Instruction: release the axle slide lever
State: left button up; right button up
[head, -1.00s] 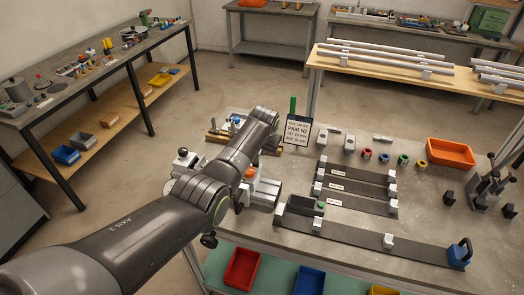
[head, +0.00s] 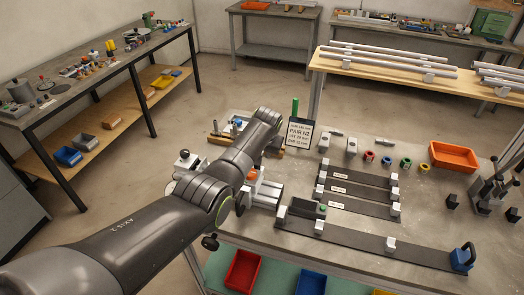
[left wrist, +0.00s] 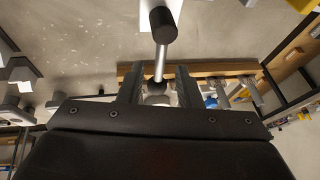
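In the left wrist view a lever (left wrist: 164,27) with a black cylindrical grip on a bright metal rod stands just beyond my left gripper (left wrist: 158,72). The two dark fingers are apart, with the rod's lower part seen in the gap between them. I cannot tell whether they touch it. A dark rounded piece shows at the rod's lower end. In the head view my left arm covers the gripper and much of the grey-white axle fixture (head: 264,190) at the table's left end. My right gripper is not in view.
A sign (head: 299,134) stands behind the fixture. Dark flat bars with white blocks (head: 391,244) lie across the table. An orange bin (head: 453,156) and a clamp-like tool (head: 492,187) are on the right. A wooden strip (left wrist: 215,68) lies beyond the fingers.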

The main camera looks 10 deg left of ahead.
pick_arm(q)
jog(key=b+v, duration=0.1)
jog(key=v, duration=1.6)
jog(key=shift+r, duration=0.2)
